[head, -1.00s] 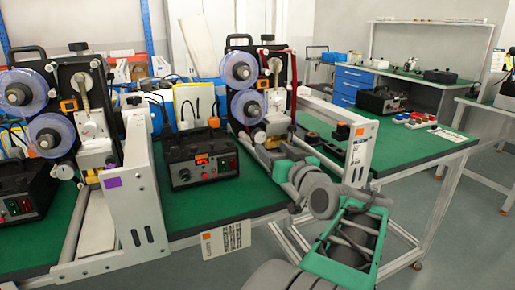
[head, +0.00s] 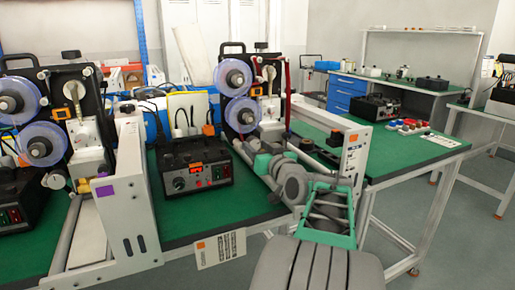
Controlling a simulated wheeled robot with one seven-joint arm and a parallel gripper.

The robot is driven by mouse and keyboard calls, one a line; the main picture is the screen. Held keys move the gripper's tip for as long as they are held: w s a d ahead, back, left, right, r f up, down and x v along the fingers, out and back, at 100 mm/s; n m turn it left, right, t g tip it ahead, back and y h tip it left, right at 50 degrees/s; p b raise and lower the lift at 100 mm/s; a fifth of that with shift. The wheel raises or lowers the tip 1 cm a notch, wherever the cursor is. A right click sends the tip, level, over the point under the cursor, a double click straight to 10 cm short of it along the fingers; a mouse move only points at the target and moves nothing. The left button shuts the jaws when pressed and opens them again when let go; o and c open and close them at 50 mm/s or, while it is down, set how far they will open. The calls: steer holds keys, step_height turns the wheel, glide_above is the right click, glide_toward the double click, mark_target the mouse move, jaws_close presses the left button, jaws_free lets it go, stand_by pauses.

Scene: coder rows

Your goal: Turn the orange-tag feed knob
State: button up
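The black control box (head: 196,164) in the middle of the green bench has an orange patch (head: 196,169) on its front, with a dark knob (head: 178,183) and small red buttons beside it. I cannot tell which tag marks the feed knob. My grey and green arm reaches up from the bottom right. Its end, with my gripper (head: 243,150), lies between the control box and the right machine's end frame, near the machine's lower part. The fingers are too small and hidden to read.
The left coder machine (head: 60,125) has a purple tag (head: 103,191) on its white frame. Another control box (head: 20,200) stands at the far left. Bare green bench lies in front of the middle box. A paper label (head: 219,249) hangs at the bench edge.

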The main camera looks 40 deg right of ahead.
jaws_close()
steer(key=shift+m, duration=0.3)
steer(key=m+p, duration=0.3)
steer(key=m, duration=0.3)
steer(key=shift+r+p, duration=0.15)
steer(key=shift+p, duration=0.2)
steer(key=m+p, duration=0.3)
steer(key=m, duration=0.1)
steer(key=shift+m+p, duration=0.45)
steer(key=shift+m, duration=0.35)
steer(key=shift+f, duration=0.2)
steer(key=shift+o, duration=1.6)
jaws_free()
